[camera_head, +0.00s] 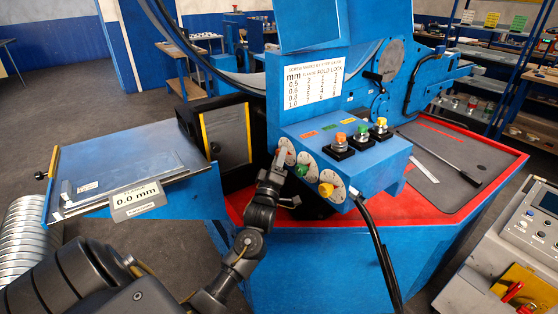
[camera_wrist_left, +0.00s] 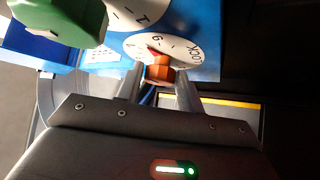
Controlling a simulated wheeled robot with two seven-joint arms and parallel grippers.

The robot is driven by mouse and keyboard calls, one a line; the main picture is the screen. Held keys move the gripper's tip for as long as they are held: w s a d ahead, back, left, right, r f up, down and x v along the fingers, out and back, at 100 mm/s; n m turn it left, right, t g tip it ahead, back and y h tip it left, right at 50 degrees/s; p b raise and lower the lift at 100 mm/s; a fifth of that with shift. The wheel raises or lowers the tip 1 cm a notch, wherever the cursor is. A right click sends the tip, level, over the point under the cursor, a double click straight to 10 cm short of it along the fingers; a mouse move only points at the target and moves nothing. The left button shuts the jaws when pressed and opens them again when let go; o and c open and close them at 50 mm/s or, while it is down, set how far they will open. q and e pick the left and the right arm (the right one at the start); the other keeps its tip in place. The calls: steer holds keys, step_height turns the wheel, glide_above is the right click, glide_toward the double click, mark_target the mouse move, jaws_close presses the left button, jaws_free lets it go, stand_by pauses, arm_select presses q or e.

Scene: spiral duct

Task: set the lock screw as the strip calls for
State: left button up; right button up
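The blue control box (camera_head: 345,158) carries three white dials with coloured knobs: an orange one, a green one (camera_head: 302,170) and a yellow one (camera_head: 326,189). In the left wrist view, the orange knob (camera_wrist_left: 159,72) sits on a white dial (camera_wrist_left: 178,50) lettered LOCK. My left gripper (camera_head: 276,168) is at this dial, its fingers spread either side of the orange knob with a narrow gap seeming to show. The printed strip (camera_head: 317,80) above the box has mm, FOLD and LOCK columns; its figures are small. The thickness display (camera_head: 137,199) reads 0.0 mm. My right gripper is not seen.
Orange, green and yellow buttons (camera_head: 361,134) stand on top of the box. A black cable (camera_head: 378,245) hangs from its front. A lever and a ruler (camera_head: 418,171) lie on the red-edged top. A sheet-metal tray (camera_head: 120,165) extends left. The green knob (camera_wrist_left: 62,20) is close beside my left gripper.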

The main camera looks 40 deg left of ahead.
arm_select(q)
steer(key=shift+o, duration=1.4)
steer(key=shift+f, duration=0.1)
steer(key=b+v, duration=0.3)
steer(key=v, duration=0.7)
steer(key=shift+s+d, duration=0.15)
steer(key=shift+s, duration=0.2)
